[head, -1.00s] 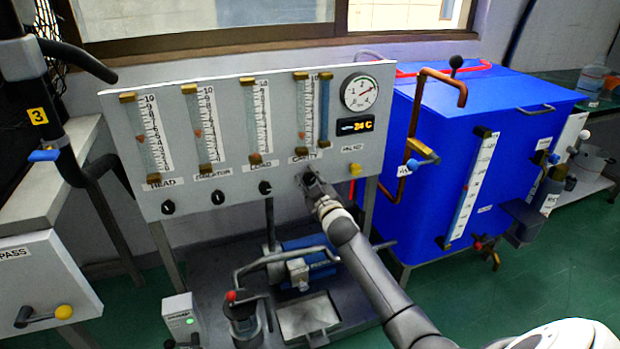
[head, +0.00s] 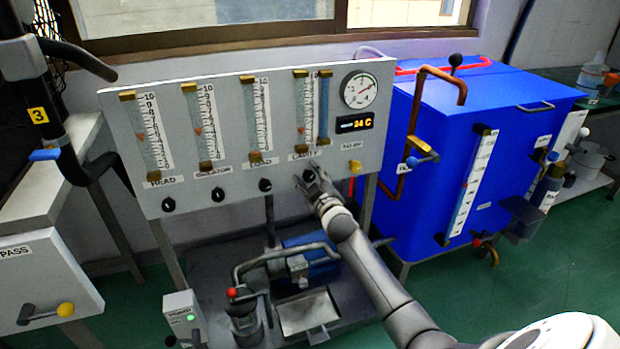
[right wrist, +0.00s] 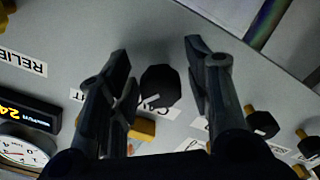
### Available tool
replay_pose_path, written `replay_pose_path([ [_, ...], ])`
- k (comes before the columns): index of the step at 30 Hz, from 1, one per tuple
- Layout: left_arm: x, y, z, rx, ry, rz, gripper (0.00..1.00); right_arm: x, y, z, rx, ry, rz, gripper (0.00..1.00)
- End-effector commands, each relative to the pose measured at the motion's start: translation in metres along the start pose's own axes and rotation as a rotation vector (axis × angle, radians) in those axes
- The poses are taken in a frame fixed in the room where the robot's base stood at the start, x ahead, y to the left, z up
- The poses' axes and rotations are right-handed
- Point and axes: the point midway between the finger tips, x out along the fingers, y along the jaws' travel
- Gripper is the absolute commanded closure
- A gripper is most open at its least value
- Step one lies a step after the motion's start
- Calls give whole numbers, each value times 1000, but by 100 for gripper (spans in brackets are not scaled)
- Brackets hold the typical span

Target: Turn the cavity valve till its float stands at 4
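The cavity valve (head: 308,175) is a small black knob under the fourth flow tube on the grey panel. The cavity tube (head: 305,110) has a printed scale with 10 at the top. Its small reddish float (head: 301,130) appears in the lower middle part; the exact reading is too small to tell. In the right wrist view the black knob (right wrist: 159,86) lies between the fingers of my open right gripper (right wrist: 156,52), with a gap on both sides. My left gripper is not in view.
Three similar tubes and black knobs (head: 265,185) stand to the left. A pressure gauge (head: 359,90), a 24 C display (head: 354,123) and a yellow relief knob (head: 355,167) are to the right. A blue tank (head: 520,120) stands beside the panel.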

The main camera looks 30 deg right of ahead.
Motion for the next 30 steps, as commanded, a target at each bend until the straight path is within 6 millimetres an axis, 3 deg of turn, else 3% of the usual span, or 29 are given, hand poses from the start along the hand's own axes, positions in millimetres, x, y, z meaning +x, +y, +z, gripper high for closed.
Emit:
replay_pose_path([
  [14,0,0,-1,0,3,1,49,-8,-1,1,0,-2,-1,49],
  [30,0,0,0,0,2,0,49,-90,-1,1,1,-1,-1,49],
])
